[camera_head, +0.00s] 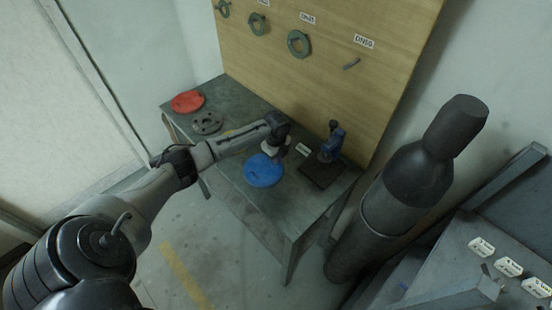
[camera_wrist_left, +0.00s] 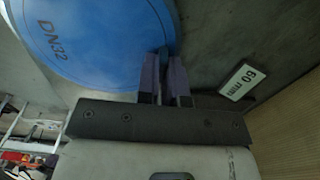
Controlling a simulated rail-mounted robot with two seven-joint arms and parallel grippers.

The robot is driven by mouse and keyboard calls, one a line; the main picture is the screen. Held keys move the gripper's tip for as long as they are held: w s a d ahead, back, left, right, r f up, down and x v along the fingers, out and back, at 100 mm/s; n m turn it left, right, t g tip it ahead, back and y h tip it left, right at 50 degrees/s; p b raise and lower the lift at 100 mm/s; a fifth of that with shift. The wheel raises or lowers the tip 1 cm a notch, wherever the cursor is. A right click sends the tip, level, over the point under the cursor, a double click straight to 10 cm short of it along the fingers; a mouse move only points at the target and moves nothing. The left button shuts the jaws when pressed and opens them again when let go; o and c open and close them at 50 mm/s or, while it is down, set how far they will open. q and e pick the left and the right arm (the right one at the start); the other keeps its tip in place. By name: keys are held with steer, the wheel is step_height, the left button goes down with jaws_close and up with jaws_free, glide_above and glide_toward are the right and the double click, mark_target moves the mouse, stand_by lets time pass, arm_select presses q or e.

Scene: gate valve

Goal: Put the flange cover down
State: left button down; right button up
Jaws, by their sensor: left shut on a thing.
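The flange cover is a blue disc (camera_head: 263,171) over the front of the grey-green table (camera_head: 240,203). In the left wrist view the blue disc (camera_wrist_left: 95,40) is marked DN32 and fills the upper left. My left gripper (camera_head: 275,151) is at the disc's far edge. In the left wrist view the fingers (camera_wrist_left: 165,78) are shut on a small blue part at the disc's edge. I cannot tell whether the disc touches the table or hangs just above it. My right gripper is not in view.
A red disc (camera_head: 187,102) and a grey flange (camera_head: 206,123) lie on the table's left end. A blue valve device (camera_head: 332,143) on a dark plate (camera_head: 321,174) stands to the right. A small white label (camera_wrist_left: 243,82) lies near the gripper. A dark cylinder (camera_head: 385,215) stands beside the table.

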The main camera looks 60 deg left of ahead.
arm_select(q)
steer(key=shift+f, duration=0.6)
steer(key=c, duration=1.3)
jaws_free()
steer(key=shift+f, duration=0.1)
steer(key=shift+o, duration=0.2)
steer(key=shift+r, duration=0.25)
step_height(320, 180, up, 12)
steer(key=shift+p, duration=0.45)
steer(key=shift+f, duration=0.1)
